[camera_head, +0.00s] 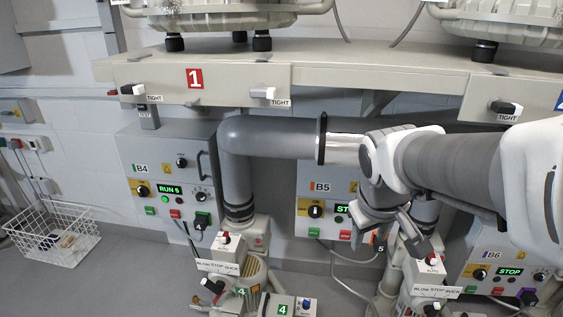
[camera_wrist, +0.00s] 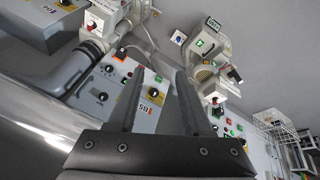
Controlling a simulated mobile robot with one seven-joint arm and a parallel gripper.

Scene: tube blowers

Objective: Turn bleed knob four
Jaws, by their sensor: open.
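Blower 4 (camera_head: 254,272) stands low at the centre of the head view, with a green 4 label. On its white box is a small red-topped knob (camera_head: 225,238), with a BLOW STOP SUCK plate below. A separate box with a green 4 (camera_head: 282,307) carries a blue knob (camera_head: 306,303). The lettering is too small to tell which is the bleed knob. My gripper (camera_head: 388,238) is open and empty, to the right of blower 4, near blower 5. In the wrist view, blower 4 (camera_wrist: 206,74) lies beyond and right of my open fingers (camera_wrist: 160,70).
A thick grey pipe (camera_head: 236,170) rises behind blower 4 and bends right. Control panels B4 (camera_head: 142,205) and B5 (camera_head: 318,225) are on the wall. A bench (camera_head: 330,78) overhangs above. A wire basket (camera_head: 52,232) sits at left, with clear floor before it.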

